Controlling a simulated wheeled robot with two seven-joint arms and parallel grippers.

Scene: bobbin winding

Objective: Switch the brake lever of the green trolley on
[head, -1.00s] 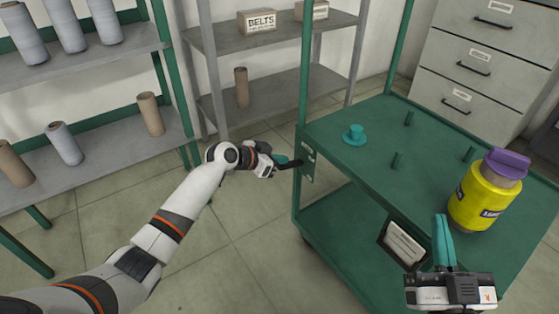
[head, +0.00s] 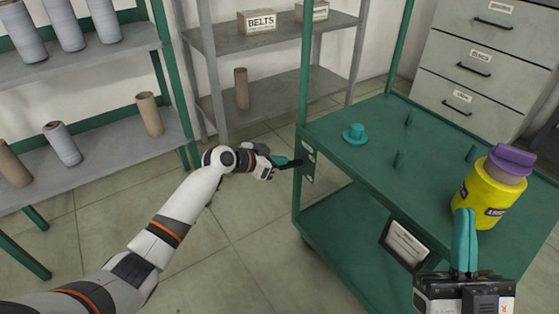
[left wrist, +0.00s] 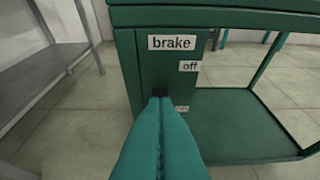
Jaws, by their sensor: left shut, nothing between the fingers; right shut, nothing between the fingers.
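The green trolley (head: 350,172) stands right of centre in the head view. Its brake plate (head: 307,160) is on the near left corner post. In the left wrist view the plate reads "brake" (left wrist: 171,43) and "off" (left wrist: 189,66), with a lower label (left wrist: 182,109) too small to read. A black brake lever (left wrist: 160,92) shows just past the fingertips; most of it is hidden, and its setting cannot be told. My left gripper (head: 287,162) is shut and empty, its tips at the lever; contact is unclear. My right gripper (head: 466,214) is shut and empty, fingers upward, before the trolley's top shelf.
A teal knob-like piece (head: 354,134) and several green pegs are there too. Shelves with bobbins (head: 62,144) are at left, a drawer cabinet (head: 478,60) behind.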

